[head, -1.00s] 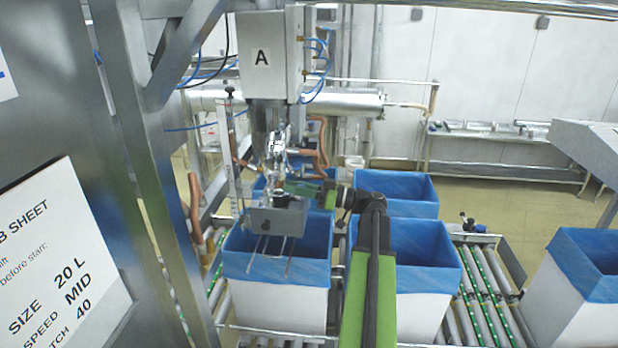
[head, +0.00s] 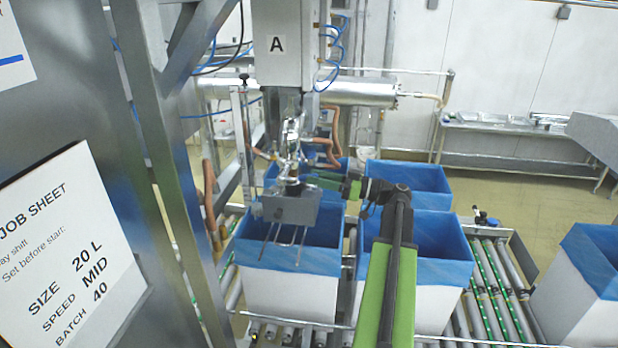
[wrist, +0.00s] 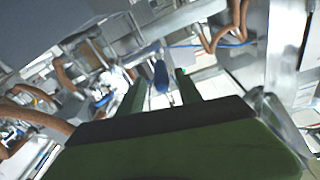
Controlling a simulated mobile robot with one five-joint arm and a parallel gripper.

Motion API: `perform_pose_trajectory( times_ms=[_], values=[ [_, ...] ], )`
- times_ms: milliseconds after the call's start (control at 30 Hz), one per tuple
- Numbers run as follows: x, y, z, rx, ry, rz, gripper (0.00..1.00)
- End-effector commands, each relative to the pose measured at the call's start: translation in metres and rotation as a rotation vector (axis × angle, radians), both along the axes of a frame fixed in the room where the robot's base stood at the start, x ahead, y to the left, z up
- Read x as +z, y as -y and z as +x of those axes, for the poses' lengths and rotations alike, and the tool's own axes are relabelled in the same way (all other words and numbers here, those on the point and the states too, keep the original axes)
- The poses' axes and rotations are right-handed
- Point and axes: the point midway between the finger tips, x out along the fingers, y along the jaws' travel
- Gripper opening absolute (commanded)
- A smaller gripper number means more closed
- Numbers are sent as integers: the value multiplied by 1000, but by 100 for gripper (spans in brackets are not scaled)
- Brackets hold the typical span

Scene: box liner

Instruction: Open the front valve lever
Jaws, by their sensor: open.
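The metal filler valve (head: 290,135) hangs under the grey housing marked A, above a blue-lined box. A blue lever-like handle (wrist: 161,76) shows in the wrist view, in line with the gap between my green fingers. It looks like the valve lever, but I cannot tell whether the fingers are beside it or short of it. My gripper (head: 312,180) reaches in from the right, just below the valve body, with its jaws apart and nothing held. The lever is not clear in the head view; the gripper and metal parts crowd that spot.
A grey metal plate with prongs (head: 290,207) hangs over the front box (head: 290,290). Brown hoses (head: 333,130) run close behind the valve. A steel frame post (head: 165,170) and a job sheet (head: 70,245) stand at the left. More lined boxes stand on rollers.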

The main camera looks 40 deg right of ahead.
Motion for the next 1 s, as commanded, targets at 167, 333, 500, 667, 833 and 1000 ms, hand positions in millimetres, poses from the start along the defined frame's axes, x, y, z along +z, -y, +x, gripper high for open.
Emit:
perform_pose_trajectory(
  times_ms=[167, 333, 500, 667, 833, 1000],
  values=[
    [-8, 32, -41, -5, 0, 0, 41],
    [-14, 59, -79, -4, -1, 0, 41],
    [-17, 78, -106, -2, -1, -1, 41],
    [-18, 86, -118, -2, -1, -1, 41],
    [-18, 86, -119, -1, -1, -1, 41],
    [-22, 82, -116, 6, -13, 2, 31]
  ],
)
